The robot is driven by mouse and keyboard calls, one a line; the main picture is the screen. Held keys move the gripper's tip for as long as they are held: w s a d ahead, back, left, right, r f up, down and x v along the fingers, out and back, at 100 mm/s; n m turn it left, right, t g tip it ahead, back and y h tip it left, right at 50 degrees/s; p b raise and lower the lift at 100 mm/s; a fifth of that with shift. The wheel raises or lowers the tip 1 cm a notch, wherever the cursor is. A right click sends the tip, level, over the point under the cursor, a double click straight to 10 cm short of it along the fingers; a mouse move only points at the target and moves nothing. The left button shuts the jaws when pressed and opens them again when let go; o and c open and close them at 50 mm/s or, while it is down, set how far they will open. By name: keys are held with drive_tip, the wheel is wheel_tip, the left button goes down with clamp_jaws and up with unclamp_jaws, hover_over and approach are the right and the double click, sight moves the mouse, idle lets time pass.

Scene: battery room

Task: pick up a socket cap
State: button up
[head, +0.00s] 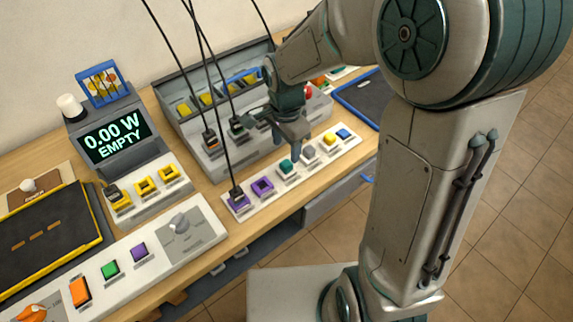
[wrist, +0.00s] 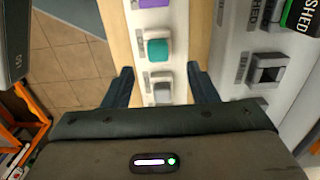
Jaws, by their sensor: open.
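My gripper (head: 291,137) is open and empty, pointing down above the white socket strip (head: 246,212). On the strip a teal cap (head: 286,167) and a grey cap (head: 309,153) sit close to the fingers. A yellow cap (head: 329,139) and a blue cap (head: 344,133) are farther right. In the wrist view my fingers (wrist: 161,82) straddle the strip from above. The grey cap (wrist: 162,93) is between them, partly hidden by my gripper body. The teal cap (wrist: 158,50) lies just beyond the fingertips.
Hanging cables run close on the left. A grey panel (head: 218,165) stands behind. A display (head: 114,138) reads "0.00 W EMPTY".

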sight(286, 163)
drive_tip(key=shift+s+f+p, duration=0.2)
drive_tip(key=shift+f+p, duration=0.25)
drive_tip(key=shift+f, duration=2.3)
drive_tip(key=c, duration=1)
